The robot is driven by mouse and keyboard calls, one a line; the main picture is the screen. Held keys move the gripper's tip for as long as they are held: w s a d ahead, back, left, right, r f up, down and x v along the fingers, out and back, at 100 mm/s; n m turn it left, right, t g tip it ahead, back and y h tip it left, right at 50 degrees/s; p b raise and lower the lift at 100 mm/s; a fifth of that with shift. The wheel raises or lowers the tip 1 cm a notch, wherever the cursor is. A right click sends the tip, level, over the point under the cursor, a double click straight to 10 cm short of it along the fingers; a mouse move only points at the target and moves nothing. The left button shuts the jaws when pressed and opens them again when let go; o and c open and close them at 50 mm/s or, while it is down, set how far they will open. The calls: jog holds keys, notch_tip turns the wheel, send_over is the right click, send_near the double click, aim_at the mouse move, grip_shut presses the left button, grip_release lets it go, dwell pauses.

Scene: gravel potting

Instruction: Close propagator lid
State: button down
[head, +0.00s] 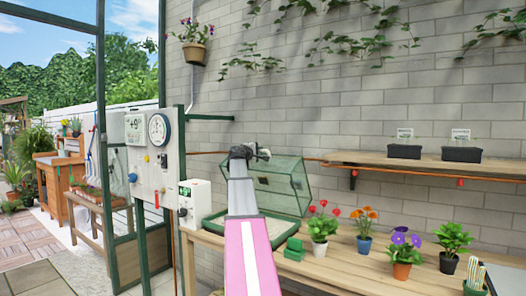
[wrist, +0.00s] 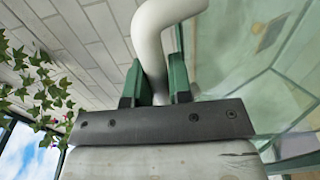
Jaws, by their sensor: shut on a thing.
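The propagator stands on the bench, with a green-edged tray (head: 300,221) and a clear, green-framed lid (head: 285,185). The lid is raised and tilted over the tray, leaving the front open. My gripper (head: 250,152) is at the lid's upper left edge, partly hidden behind my arm. In the wrist view, the two green fingers of my gripper (wrist: 156,80) are shut on a thick white curved handle (wrist: 150,45). The lid's clear panel (wrist: 235,60) fills the right of that view.
Potted flowers (head: 319,228) and a small green block (head: 293,250) stand on the wooden bench (head: 345,268) right of and before the propagator. A white device (head: 196,202) stands to its left. A wall shelf (head: 430,165) holds two black planters.

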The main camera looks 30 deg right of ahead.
jog(key=s+a+f+h, duration=0.1)
jog(key=s+a+f, duration=0.15)
jog(key=a, duration=0.25)
jog(key=s+a+f+t+h, duration=0.1)
jog(key=s+a+f, duration=0.1)
jog(key=a+f, duration=0.25)
jog(key=s+a+f+h, duration=0.1)
jog(key=s+a+f, duration=0.1)
jog(key=a, duration=0.4)
jog(key=s+a+f+h, duration=0.1)
jog(key=a+f, duration=0.3)
jog(key=f, duration=0.3)
jog(key=s+a+f+t+h, duration=0.1)
jog(key=s+a+f, duration=0.1)
jog(key=f, duration=0.5)
jog(key=shift+a+f+h, duration=0.3)
jog(key=shift+a+f, duration=0.1)
jog(key=shift+a, duration=0.5)
jog(key=shift+s, duration=0.1)
jog(key=c, duration=1.1)
grip_release()
jog(key=shift+t, duration=0.3)
jog(key=shift+o, duration=0.2)
jog(key=v, duration=1.1)
jog(key=shift+r, duration=0.1)
